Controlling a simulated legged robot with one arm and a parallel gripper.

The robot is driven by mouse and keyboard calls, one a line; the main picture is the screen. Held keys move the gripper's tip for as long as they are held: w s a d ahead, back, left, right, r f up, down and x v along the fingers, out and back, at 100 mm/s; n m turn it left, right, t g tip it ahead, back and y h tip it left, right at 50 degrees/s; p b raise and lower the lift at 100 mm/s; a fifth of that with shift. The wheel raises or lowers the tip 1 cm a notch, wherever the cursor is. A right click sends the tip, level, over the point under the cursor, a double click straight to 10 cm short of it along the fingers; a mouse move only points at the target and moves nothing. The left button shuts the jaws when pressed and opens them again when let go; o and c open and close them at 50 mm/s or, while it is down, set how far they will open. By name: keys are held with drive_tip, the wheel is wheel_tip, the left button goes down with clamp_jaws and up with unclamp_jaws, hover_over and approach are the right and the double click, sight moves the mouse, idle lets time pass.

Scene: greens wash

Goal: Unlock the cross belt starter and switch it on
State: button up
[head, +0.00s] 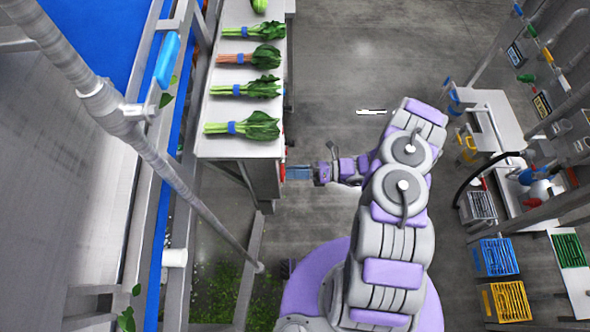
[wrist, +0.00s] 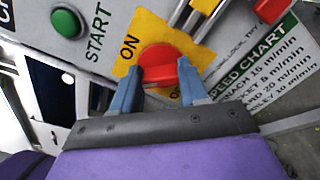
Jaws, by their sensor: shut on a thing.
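In the wrist view, the starter's red rotary switch (wrist: 158,60) sits on a yellow plate (wrist: 122,66). The word ON reads at its upper left, and a partly hidden label shows at its lower right. My gripper (wrist: 163,78) has its two blue fingers on either side of the red handle, shut on it. The handle's exact setting is hard to tell. In the head view, my gripper (head: 290,172) reaches the right face of the grey bench end (head: 264,180); the switch is hidden there. A lock on the switch cannot be made out.
A green START button (wrist: 66,22) is left of the switch, and a speed chart (wrist: 262,65) is to its right. A yellow part (wrist: 205,6) and a red part (wrist: 270,9) show above. Tied greens (head: 243,127) lie on the bench. Open floor (head: 335,80) lies right of it.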

drive_tip(key=shift+w+d+f+m, duration=0.1)
drive_tip(key=shift+w+m, duration=0.05)
drive_tip(key=shift+m, duration=1.8)
drive_tip(key=shift+w+f+m, duration=0.1)
drive_tip(key=shift+m, duration=1.85)
drive_tip(key=o, duration=0.8)
drive_tip(key=shift+w+f, duration=0.1)
drive_tip(key=shift+o, duration=1.3)
drive_tip(key=shift+p, duration=0.3)
drive_tip(key=d+p, duration=0.2)
drive_tip(key=d, duration=1.5)
drive_tip(key=shift+s+d, duration=0.2)
drive_tip(key=shift+s, duration=0.2)
